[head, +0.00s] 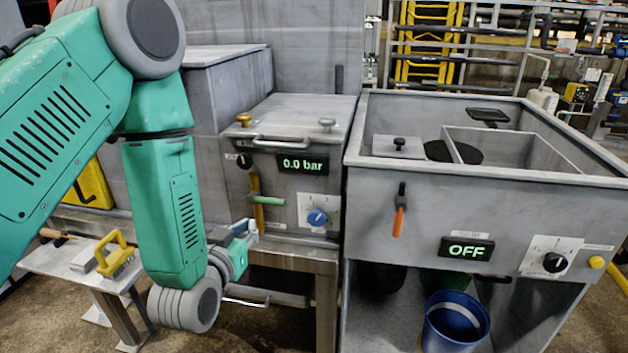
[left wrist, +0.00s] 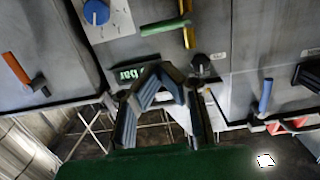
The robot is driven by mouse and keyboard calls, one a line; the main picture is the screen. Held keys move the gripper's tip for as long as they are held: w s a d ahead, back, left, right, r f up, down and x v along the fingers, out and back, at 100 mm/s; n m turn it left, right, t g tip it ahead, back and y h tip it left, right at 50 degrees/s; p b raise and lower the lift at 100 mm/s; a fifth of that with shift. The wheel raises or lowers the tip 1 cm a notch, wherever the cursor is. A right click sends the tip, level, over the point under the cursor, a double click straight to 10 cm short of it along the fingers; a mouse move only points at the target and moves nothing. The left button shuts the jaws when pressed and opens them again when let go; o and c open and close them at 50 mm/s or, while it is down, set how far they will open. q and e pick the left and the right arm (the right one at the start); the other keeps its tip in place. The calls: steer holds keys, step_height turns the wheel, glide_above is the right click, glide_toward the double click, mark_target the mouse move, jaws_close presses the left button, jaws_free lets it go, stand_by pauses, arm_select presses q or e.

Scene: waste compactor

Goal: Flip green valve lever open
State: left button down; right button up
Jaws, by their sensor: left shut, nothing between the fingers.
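The green valve lever (head: 269,201) lies roughly horizontal on the front of the compactor box, its left end at an upright yellow pipe (head: 257,213). It also shows at the top of the left wrist view (left wrist: 163,27), beside the yellow pipe. My left gripper (head: 246,232) is shut and empty, just below and left of the lever in the head view. In the left wrist view its fingertips (left wrist: 158,72) meet, apart from the lever. My right gripper is in neither view.
A display (head: 302,165) reads 0.0 bar above a blue knob (head: 317,217). To the right, a grey bin unit (head: 480,190) has an orange-handled lever (head: 398,220) and an OFF display (head: 466,249). A small bench (head: 75,262) holds a yellow-handled brush (head: 115,255).

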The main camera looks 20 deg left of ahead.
arm_select(q)
step_height(320, 180, up, 3)
steer(key=w+t, duration=0.1)
steer(key=w, duration=0.1)
steer(key=p, duration=0.1)
glide_above(270, 199)
steer(key=a+v, duration=0.1)
steer(key=v, duration=0.2)
steer(key=d, duration=0.1)
steer(key=shift+y, duration=0.3)
steer(key=shift+w+d+f, duration=0.15)
steer(key=shift+w+f, duration=0.05)
steer(key=shift+f, duration=0.5)
steer(key=shift+w+d+f, duration=0.1)
steer(key=shift+w+f, duration=0.15)
steer(key=shift+f, duration=0.45)
steer(key=shift+w+d+f, duration=0.15)
steer(key=shift+w+f, duration=0.05)
steer(key=shift+f, duration=0.5)
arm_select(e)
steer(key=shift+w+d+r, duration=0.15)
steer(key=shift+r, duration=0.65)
arm_select(q)
steer(key=shift+a, duration=0.2)
